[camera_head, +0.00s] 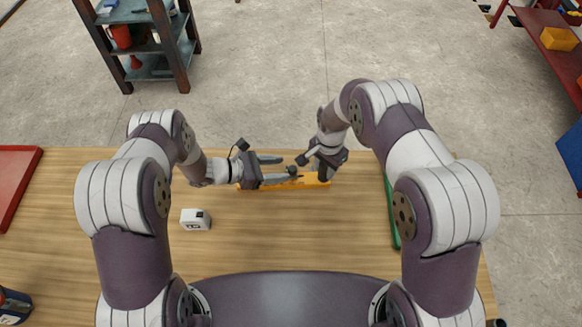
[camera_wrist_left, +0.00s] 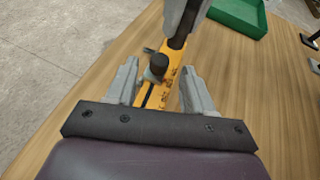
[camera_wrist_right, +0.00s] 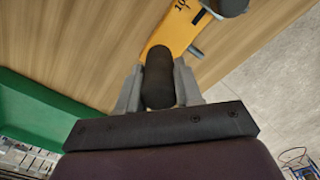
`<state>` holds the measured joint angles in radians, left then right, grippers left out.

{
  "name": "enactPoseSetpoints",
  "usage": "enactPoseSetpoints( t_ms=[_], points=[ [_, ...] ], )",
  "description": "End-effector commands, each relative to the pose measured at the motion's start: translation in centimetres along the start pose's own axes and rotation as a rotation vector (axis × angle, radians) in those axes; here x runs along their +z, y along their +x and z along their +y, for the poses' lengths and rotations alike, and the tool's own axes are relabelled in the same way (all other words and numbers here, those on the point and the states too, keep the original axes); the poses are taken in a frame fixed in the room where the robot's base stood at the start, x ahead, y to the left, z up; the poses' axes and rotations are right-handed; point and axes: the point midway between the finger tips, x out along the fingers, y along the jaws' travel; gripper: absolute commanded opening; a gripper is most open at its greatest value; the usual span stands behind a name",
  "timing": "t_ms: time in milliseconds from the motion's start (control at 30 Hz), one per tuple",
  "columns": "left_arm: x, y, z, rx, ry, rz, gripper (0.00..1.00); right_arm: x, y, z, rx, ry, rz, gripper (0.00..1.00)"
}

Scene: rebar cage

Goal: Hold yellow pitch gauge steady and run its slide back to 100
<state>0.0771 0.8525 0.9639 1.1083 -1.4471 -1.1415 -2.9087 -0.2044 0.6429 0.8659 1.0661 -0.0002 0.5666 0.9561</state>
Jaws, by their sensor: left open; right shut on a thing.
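The yellow pitch gauge (camera_head: 316,181) lies along the table's far part, with printed marks and a slot visible in the left wrist view (camera_wrist_left: 172,77). A dark round knob (camera_wrist_left: 158,64) stands on its slide. My left gripper (camera_head: 281,168) is open, its fingers on either side of the gauge and the knob near their tips. I cannot tell whether they touch. My right gripper (camera_head: 322,174) is shut on the gauge's black handle (camera_wrist_right: 158,78), which stands between its fingers. The slide's exact reading is too small or hidden to tell.
A small white box-shaped device (camera_head: 195,219) stands on the table (camera_head: 270,235) to the left. A green tray (camera_head: 391,205) lies at the right, partly behind my right arm. A red tray (camera_head: 18,180) is at far left. The table's middle front is clear.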

Motion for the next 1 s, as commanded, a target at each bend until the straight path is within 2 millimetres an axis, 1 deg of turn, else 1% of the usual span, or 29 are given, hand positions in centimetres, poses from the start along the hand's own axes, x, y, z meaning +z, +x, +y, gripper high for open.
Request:
enactPoseSetpoints(
  t_ms=[33, 100, 233, 300, 367, 567, 600, 667, 700, 733, 767, 867, 967, 1000],
  points=[
    [0.0, -1.4, 0.1, 0.005, -0.002, 0.0, 0.52, 0.0, -0.1, -0.1, -0.001, 0.0, 0.001, 0.0],
    [0.0, -3.1, 0.1, 0.004, -0.001, 0.0, 0.52, 0.0, -0.1, -0.1, -0.001, 0.0, 0.001, 0.0],
    [0.0, -5.4, 0.0, 0.002, -0.001, 0.0, 0.52, 0.0, -0.1, -0.1, -0.001, 0.0, 0.001, 0.0],
    [0.0, -6.1, 0.0, 0.001, -0.001, 0.0, 0.52, 0.0, -0.1, -0.1, -0.001, 0.0, 0.001, 0.0],
    [0.0, -6.4, -0.1, 0.0, -0.001, 0.0, 0.52, 0.0, -0.1, -0.1, -0.001, 0.0, 0.001, 0.0],
    [0.0, -6.5, -0.1, -0.001, -0.001, 0.0, 0.52, 0.0, -0.1, -0.1, -0.001, 0.0, 0.001, 0.0],
    [0.0, -6.5, -0.1, -0.001, -0.001, 0.0, 0.49, 0.0, -0.1, -0.1, -0.001, 0.0, 0.001, 0.0],
    [0.2, -6.7, 0.2, 0.003, 0.005, 0.0, 0.29, 0.0, -0.1, -0.1, -0.001, 0.0, 0.001, 0.0],
    [0.8, -7.0, 0.8, 0.013, 0.021, -0.001, 0.16, 0.0, -0.1, -0.1, -0.001, 0.0, 0.001, 0.0],
    [1.7, -7.4, 1.4, 0.021, 0.04, -0.001, 0.07, 0.0, -0.1, -0.1, -0.001, 0.0, 0.001, 0.0],
    [2.6, -8.1, 1.8, 0.023, 0.048, 0.012, 0.0, 0.0, -0.1, -0.1, -0.001, 0.001, 0.001, 0.0],
    [3.4, -9.4, 1.9, 0.029, -0.194, 0.086, 0.0, 0.0, -0.1, -0.1, -0.001, 0.001, 0.001, 0.0],
    [3.5, -10.5, 1.5, 0.064, -0.534, 0.163, 0.0, 0.0, -0.1, -0.1, -0.001, 0.001, 0.001, 0.0],
    [3.3, -10.9, 1.3, 0.084, -0.674, 0.19, 0.0, 0.0, -0.1, -0.1, -0.001, 0.0, 0.001, 0.0]
  ],
)
